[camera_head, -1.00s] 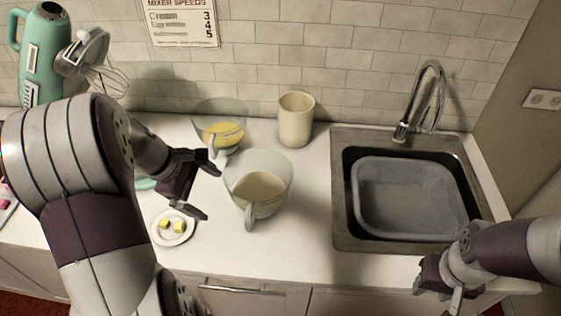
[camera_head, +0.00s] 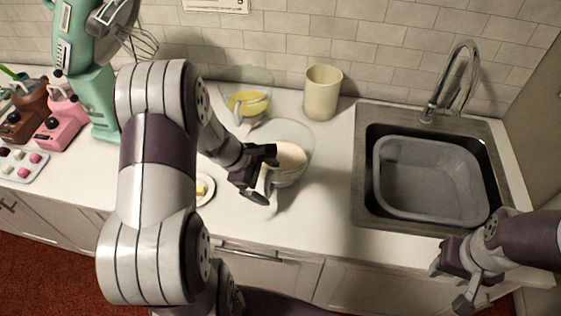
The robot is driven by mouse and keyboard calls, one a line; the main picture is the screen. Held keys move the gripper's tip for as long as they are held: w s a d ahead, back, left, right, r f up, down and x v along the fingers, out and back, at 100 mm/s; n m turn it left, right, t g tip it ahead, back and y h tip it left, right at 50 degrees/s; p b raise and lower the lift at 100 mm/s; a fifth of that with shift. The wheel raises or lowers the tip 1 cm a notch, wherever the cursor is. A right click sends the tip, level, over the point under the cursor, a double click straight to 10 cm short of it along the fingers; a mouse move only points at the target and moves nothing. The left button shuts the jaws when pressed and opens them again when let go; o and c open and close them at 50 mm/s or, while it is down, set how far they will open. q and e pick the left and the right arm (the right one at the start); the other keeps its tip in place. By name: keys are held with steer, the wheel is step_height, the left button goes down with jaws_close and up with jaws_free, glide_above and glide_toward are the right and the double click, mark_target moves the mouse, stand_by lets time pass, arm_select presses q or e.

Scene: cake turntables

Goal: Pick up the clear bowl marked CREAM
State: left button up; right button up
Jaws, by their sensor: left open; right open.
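A clear bowl with pale cream-coloured contents (camera_head: 291,160) stands on the counter in the middle of the head view. A second clear bowl with yellow contents (camera_head: 246,102) stands behind it to the left. I cannot read a CREAM mark on either. My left gripper (camera_head: 268,175) is open at the near left side of the front bowl, by its handle. It covers part of that bowl, and I cannot tell whether it touches. My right gripper (camera_head: 452,286) is open and empty near the counter's front edge, below the sink.
A beige canister (camera_head: 322,93) stands behind the front bowl. A sink with a grey tub (camera_head: 430,180) and a faucet (camera_head: 458,80) is on the right. A small plate (camera_head: 208,190) is partly behind my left arm. A green mixer (camera_head: 90,75) and pink and brown items stand left.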

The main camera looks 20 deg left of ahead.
arm_select(q)
steer(key=shift+w+a+r, duration=0.1)
jaws_close()
